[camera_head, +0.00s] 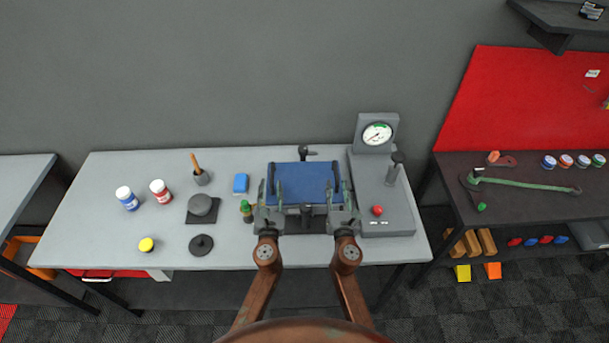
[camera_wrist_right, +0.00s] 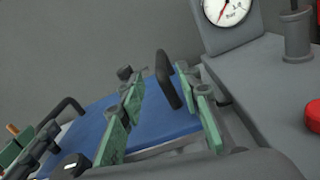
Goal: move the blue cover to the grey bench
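The blue cover (camera_head: 305,178) has a dark handle at each end and lies over the dark roller unit on the light grey bench (camera_head: 120,220). In the right wrist view the blue cover (camera_wrist_right: 160,125) and its right handle (camera_wrist_right: 168,80) show. My left gripper (camera_head: 271,190) is at the cover's left end, with its fingers apart. My right gripper (camera_head: 338,191) is at the right end, open, with its fingers (camera_wrist_right: 158,85) on both sides of the right handle's line. I cannot tell whether the fingers touch the handles.
A grey gauge stand (camera_head: 378,133) and a base with a red button (camera_head: 377,210) stand close right of the cover. The bench's left front is mostly clear around a yellow-capped item (camera_head: 147,244).

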